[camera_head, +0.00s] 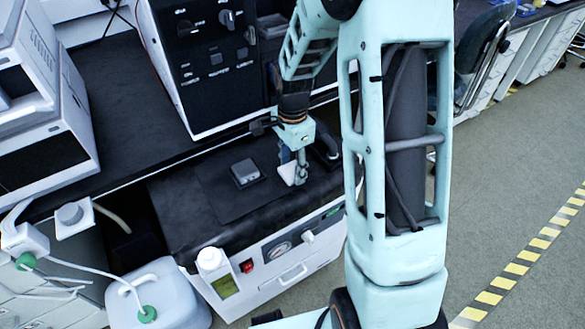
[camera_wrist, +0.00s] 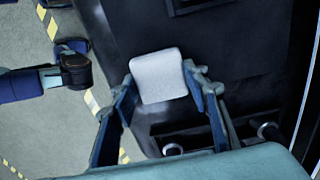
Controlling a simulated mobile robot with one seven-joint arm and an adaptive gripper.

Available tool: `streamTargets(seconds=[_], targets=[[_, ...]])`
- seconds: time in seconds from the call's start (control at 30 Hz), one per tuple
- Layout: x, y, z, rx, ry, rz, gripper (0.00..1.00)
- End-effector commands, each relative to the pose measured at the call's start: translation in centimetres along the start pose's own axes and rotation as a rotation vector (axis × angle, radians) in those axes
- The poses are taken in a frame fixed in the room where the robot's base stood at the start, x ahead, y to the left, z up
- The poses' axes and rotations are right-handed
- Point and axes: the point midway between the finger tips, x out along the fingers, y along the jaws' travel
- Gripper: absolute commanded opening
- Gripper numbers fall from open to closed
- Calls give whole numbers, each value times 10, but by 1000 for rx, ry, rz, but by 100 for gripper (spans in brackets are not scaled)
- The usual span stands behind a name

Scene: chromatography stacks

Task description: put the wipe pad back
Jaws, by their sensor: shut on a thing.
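The wipe pad (camera_wrist: 157,78) is a white, roughly square pad with rounded corners. It sits between the two fingertips of my gripper (camera_wrist: 160,80) in the wrist view, with one finger at its left side and one at its right. In the head view, my gripper (camera_head: 296,168) is above the right part of the black bench top, with the pale pad (camera_head: 288,174) at its tip. I cannot tell whether the pad touches the surface. The fingers partly hide it there.
A small grey block (camera_head: 246,173) lies on a dark mat (camera_head: 222,199) left of my gripper. A black instrument panel (camera_head: 208,60) stands behind. Open floor (camera_head: 500,215) lies right.

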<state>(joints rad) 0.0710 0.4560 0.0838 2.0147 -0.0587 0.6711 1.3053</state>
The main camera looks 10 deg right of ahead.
Motion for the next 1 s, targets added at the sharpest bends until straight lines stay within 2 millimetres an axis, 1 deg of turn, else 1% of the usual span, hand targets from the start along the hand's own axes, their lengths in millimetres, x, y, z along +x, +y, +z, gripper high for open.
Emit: streamTargets(seconds=[0.2,0.23,0.37,0.63,0.73,0.87,1.0], targets=[[5,0,0,1,0,0,20],[3,0,0,1,0,0,46],[3,0,0,1,0,0,60],[2,0,0,1,0,0,60],[-3,0,0,1,0,-1,60],[-23,-1,0,1,1,-4,60],[-55,-1,0,0,2,-5,60]])
